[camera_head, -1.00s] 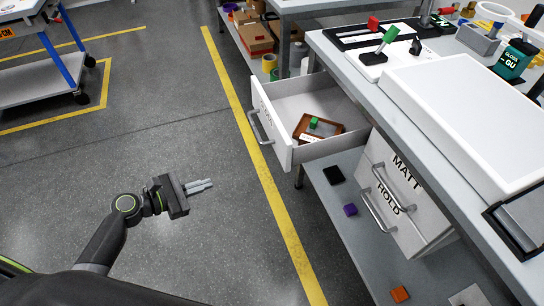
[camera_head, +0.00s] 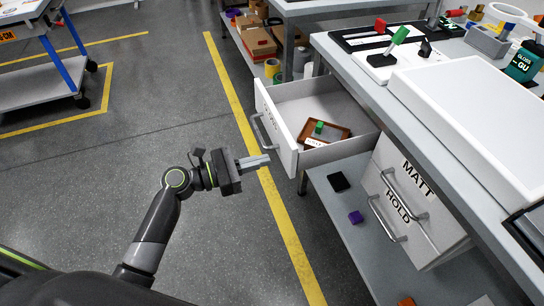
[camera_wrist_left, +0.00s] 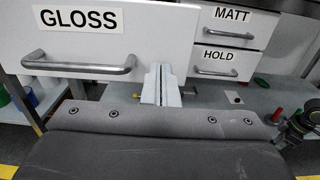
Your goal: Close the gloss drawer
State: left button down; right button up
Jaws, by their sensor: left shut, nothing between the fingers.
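The gloss drawer (camera_head: 285,138) stands pulled out from under the bench in the head view, its front facing left with a metal bar handle (camera_head: 264,131). A brown tray (camera_head: 338,140) with a green block lies inside it. In the left wrist view the drawer front (camera_wrist_left: 130,35) carries the GLOSS label, with its handle (camera_wrist_left: 80,63) at left. My left gripper (camera_head: 262,161) is shut and empty, close to the drawer front's lower near corner. In the wrist view its fingers (camera_wrist_left: 161,85) overlap the front's right end; contact cannot be told.
The MATT (camera_head: 421,176) and HOLD (camera_head: 398,206) drawers sit beside it, shut. The bench top (camera_head: 350,62) holds a white panel and tools. A lower shelf carries a black block (camera_head: 339,181) and a purple block (camera_head: 355,217). Floor left of the drawer is clear.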

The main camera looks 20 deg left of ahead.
aim_at(284, 155)
pick_arm(q)
jog(key=shift+x, duration=1.75)
pick_arm(e)
jog(key=shift+w+r, duration=0.15)
pick_arm(q)
jog(key=shift+w, duration=0.1)
